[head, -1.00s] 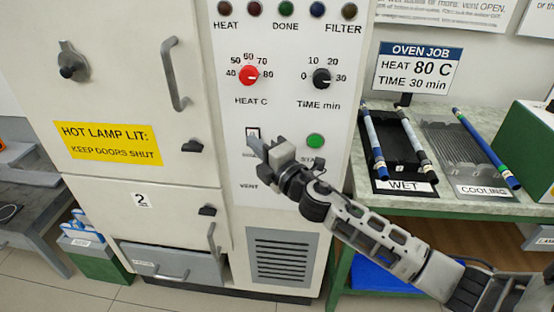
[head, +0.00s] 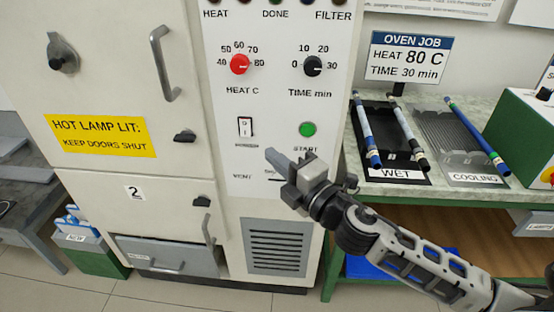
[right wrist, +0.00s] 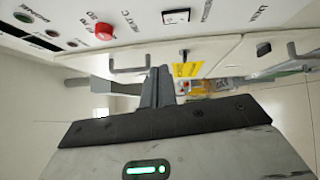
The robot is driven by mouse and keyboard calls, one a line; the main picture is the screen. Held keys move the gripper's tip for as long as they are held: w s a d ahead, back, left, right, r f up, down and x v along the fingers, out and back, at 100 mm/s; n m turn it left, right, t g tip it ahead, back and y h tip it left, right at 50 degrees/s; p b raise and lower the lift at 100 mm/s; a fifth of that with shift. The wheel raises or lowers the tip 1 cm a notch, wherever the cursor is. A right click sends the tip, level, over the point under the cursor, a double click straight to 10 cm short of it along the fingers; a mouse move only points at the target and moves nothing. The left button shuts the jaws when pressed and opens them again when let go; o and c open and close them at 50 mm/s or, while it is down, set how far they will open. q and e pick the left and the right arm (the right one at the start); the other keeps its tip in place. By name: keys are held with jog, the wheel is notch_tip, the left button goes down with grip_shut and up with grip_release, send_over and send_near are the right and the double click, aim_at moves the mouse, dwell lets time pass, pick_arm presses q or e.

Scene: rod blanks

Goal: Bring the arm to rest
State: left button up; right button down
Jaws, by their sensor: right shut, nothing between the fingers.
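My right gripper (head: 279,163) is shut and empty in the head view. It hangs in front of the oven's control panel (head: 222,98), below the white rocker switch (head: 245,127) and the green start button (head: 307,130). Its fingers cover part of the panel near the vent label. In the right wrist view the closed fingers (right wrist: 157,88) point towards the oven front, with the red heat knob (right wrist: 104,32) to the left. I cannot tell how close the fingertips are to the panel. My left gripper is not in view.
The heat knob (head: 239,64) and time knob (head: 313,66) sit above. On the bench at right, a wet tray (head: 397,176) and a cooling rack (head: 474,178) hold rods. The oven doors (head: 110,90) look shut. Open floor shows at lower left.

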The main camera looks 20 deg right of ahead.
jog(key=s+a+f+m+g+h, duration=0.1)
jog(key=s+a+f+m+g, duration=0.2)
jog(key=s+f+m, duration=0.5)
jog(key=s+a+f+m+g+h, duration=0.1)
jog(key=s+a+f+m+g, duration=0.1)
jog(key=s+f+m+g, duration=0.3)
jog(key=s+f+m, duration=0.2)
jog(key=f+m, duration=0.1)
jog(key=f, duration=0.2)
jog(key=s+f+m, duration=0.2)
jog(key=f+m, duration=0.1)
jog(key=f, duration=0.3)
jog(key=shift+a, duration=0.4)
